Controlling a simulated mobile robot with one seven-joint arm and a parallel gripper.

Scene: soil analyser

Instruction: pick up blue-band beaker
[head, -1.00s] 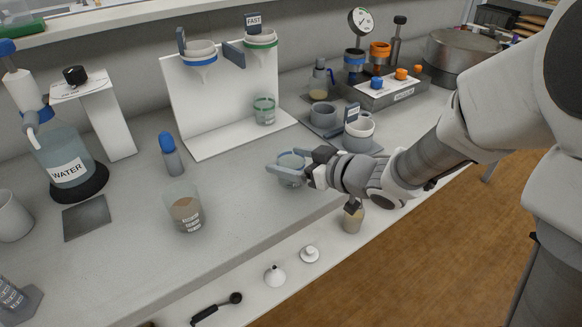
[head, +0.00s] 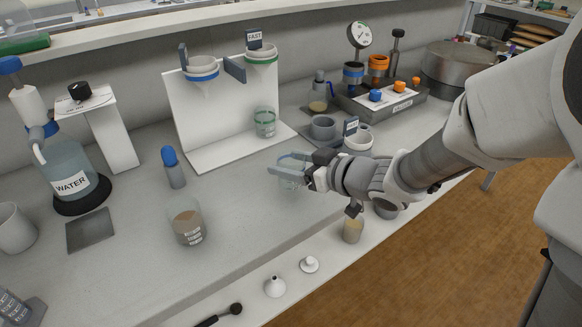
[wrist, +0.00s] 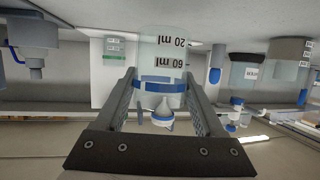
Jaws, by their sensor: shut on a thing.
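The blue-band beaker is a clear glass cup (head: 294,182) that my gripper (head: 290,174) holds over the middle of the bench in the head view. In the wrist view the beaker (wrist: 163,52) appears upside down, with its blue band (wrist: 160,86) and ml marks between the two fingers. My gripper (wrist: 160,103) is shut on it there, one finger on each side. The beaker looks empty. The fingers partly hide it in the head view, and its exact height over the bench is hard to tell.
A beaker of brown soil (head: 187,223) stands at front left, near a blue-capped bottle (head: 173,168). A green-band beaker (head: 265,122) stands on the white funnel stand (head: 205,150). Grey cups (head: 323,127) stand behind my gripper. Bare bench lies left of my gripper.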

